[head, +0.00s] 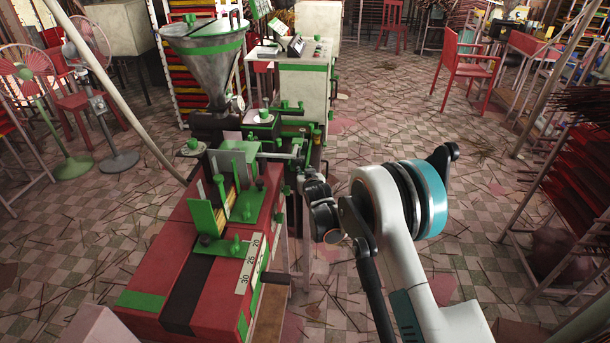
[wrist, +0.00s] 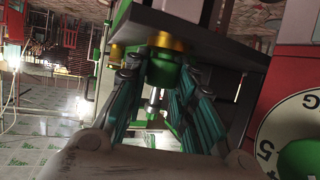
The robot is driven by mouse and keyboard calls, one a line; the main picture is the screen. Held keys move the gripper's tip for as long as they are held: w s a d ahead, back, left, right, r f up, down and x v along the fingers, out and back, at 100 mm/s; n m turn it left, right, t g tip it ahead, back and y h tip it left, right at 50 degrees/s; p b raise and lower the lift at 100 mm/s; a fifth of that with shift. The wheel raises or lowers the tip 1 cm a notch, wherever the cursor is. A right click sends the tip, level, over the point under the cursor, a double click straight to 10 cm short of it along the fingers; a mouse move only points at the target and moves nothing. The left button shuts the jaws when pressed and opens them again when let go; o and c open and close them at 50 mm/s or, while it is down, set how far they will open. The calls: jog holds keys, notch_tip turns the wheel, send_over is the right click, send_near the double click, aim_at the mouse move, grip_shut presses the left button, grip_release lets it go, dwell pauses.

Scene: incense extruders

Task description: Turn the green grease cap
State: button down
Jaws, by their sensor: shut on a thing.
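In the wrist view, the green grease cap (wrist: 163,73) sits under a brass collar (wrist: 166,41) below a dark plate. The teal fingers of my gripper (wrist: 161,84) stand on both sides of the cap and are shut on it near their tips. In the head view, my arm reaches to the right side of the extruder machine (head: 212,129). There the fingertips and the cap cannot be made out clearly.
A red bench (head: 150,240) with green fittings stands front left. A white cabinet (head: 303,90) stands behind the extruder. In the wrist view, a white dial (wrist: 290,135) is close on the right. Open tiled floor strewn with sticks lies right of my arm.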

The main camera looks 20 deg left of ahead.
jog(key=shift+m+h, duration=0.4)
jog(key=shift+h, duration=0.1)
jog(key=c, duration=1.3)
grip_release()
jog(key=v, duration=1.2)
jog(key=shift+s+f, duration=0.1)
jog(key=shift+f, duration=0.1)
jog(key=shift+d+r, duration=0.1)
